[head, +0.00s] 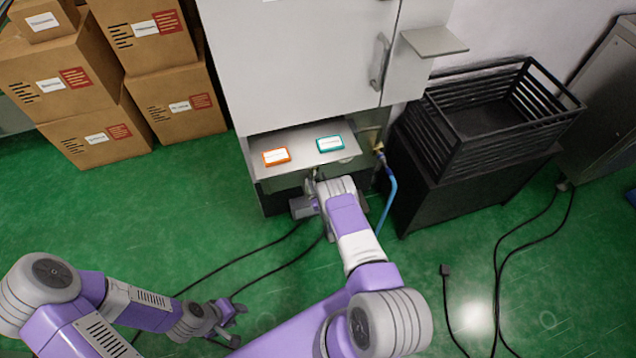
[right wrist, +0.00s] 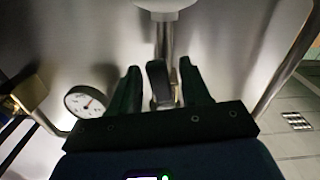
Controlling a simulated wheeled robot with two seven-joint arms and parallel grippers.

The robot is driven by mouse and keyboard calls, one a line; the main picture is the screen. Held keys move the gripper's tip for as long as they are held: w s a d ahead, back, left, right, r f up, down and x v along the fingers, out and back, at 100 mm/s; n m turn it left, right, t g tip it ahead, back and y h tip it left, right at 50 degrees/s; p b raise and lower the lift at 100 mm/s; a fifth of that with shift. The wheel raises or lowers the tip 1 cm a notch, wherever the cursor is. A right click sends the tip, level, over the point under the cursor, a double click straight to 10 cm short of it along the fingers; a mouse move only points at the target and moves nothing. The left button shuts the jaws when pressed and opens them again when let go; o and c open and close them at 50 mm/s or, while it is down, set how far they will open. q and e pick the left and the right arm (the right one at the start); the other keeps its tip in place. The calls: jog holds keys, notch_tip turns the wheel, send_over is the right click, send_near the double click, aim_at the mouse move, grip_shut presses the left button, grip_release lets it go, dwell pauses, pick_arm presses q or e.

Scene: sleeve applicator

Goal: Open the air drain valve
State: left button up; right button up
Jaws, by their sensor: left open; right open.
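In the right wrist view, a dark valve lever (right wrist: 159,84) hangs on a vertical metal pipe (right wrist: 162,40) under the machine. My right gripper (right wrist: 159,67) is open, with one finger on each side of the lever; I cannot tell whether either finger touches it. In the head view, my right gripper (head: 314,180) is at the front of the machine's lower shelf, and my own wrist mostly hides the valve. My left gripper (head: 236,312) is open and empty, low over the green floor, far from the machine.
A round pressure gauge (right wrist: 86,102) and a brass fitting (right wrist: 30,90) are left of the lever. Orange (head: 276,156) and teal (head: 330,144) labelled blocks lie on the shelf. A blue hose (head: 388,200) hangs at right, beside a black crate (head: 490,110). Cables cross the floor.

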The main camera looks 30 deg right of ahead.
grip_shut()
jog(key=shift+a+m, duration=0.3)
jog(key=shift+m, duration=0.8)
grip_release()
jog(key=p+v, duration=0.2)
jog(key=v, duration=0.5)
jog(key=shift+s+p, duration=0.25)
jog(key=shift+p, duration=0.15)
